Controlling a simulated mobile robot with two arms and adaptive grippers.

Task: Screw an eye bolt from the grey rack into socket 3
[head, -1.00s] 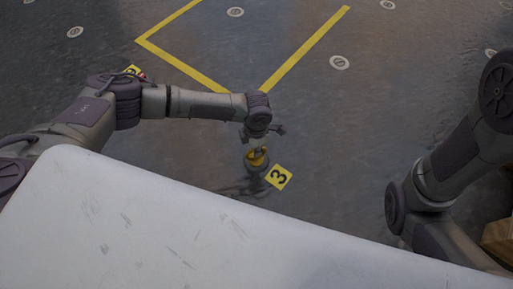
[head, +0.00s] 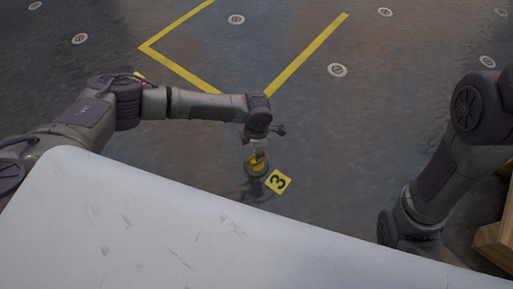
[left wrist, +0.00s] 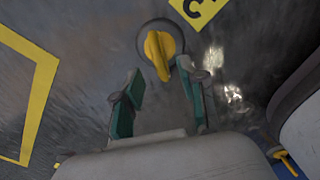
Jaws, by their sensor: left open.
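A yellow eye bolt (left wrist: 158,52) stands in a dark round socket (left wrist: 142,42) in the floor, seen nearly end-on in the left wrist view. In the head view the eye bolt (head: 256,163) is beside the yellow plate marked 3 (head: 278,181), which also shows in the left wrist view (left wrist: 199,8). My left gripper (head: 260,146) is over the bolt, with its fingers apart. In the left wrist view its green-padded fingers (left wrist: 160,95) are empty, the bolt beyond their tips. My right arm shows at the right; its gripper is out of view. No grey rack is visible.
Yellow lines (head: 307,55) mark the dark floor, and several round floor discs (head: 337,70) lie around. A wooden box (head: 492,246) is at the lower right. A blue and yellow item (left wrist: 284,160) shows at the left wrist view's lower right corner.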

